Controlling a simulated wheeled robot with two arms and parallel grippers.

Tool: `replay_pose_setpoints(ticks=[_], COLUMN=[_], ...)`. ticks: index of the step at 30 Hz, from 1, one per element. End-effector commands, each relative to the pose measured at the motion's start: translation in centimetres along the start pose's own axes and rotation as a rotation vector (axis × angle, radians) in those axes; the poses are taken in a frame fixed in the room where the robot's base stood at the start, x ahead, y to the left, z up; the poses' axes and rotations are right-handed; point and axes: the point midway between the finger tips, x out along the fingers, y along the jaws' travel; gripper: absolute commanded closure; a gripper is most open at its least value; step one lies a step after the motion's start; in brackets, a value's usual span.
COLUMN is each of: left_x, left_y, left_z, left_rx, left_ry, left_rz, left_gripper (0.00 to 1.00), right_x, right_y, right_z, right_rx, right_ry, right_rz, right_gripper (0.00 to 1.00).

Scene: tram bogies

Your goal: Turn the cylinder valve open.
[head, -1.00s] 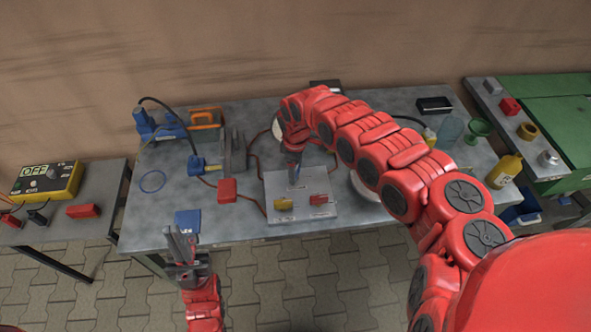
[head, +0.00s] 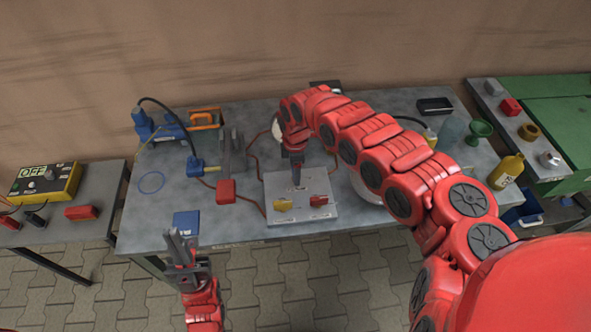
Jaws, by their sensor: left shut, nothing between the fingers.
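A light grey panel (head: 322,214) lies on the table with a yellow handle (head: 283,205) and a red handle (head: 319,200) near its front. I cannot tell which part is the cylinder valve; the labels are too small to read. My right gripper (head: 297,182) points down at the back middle of the panel, behind the two handles. It hides the spot under it, and its fingers are too small to judge. My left gripper (head: 176,242) is shut and empty, pointing up at the table's front left edge.
A blue pad (head: 186,224) lies just behind my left gripper. A red block (head: 226,191) with a cable stands left of the panel. My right arm covers much of the table's right side. A yellow bottle (head: 506,171) and green funnel (head: 479,131) stand at the right.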

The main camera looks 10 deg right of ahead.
Motion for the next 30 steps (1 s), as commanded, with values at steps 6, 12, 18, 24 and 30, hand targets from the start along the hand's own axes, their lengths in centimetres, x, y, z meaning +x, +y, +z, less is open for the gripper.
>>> replay_pose_setpoints(ticks=[6,12,18,24,30], left_x=[0.0,0.0,0.0,-0.1,-0.6], left_y=[0.0,0.0,0.0,0.0,0.0], left_z=[0.0,0.0,0.0,0.0,0.1], left_rx=[0.000,0.000,0.000,0.000,0.000], left_ry=[0.000,0.000,0.000,0.000,0.000], left_rz=[0.000,0.000,0.000,0.000,0.000], left_gripper=[1.00,1.00,1.00,1.00,1.00], right_x=[-0.2,-0.1,-0.1,-0.5,-3.6], right_y=[0.2,0.2,0.1,0.1,0.2], right_z=[0.0,0.0,0.0,0.1,0.2], right_rx=[-0.002,-0.002,-0.001,0.001,0.002], right_ry=[0.000,0.000,-0.001,-0.001,-0.003], right_rz=[0.006,0.005,0.002,0.004,0.006], right_gripper=[0.88,0.09,0.03,0.03,0.03])
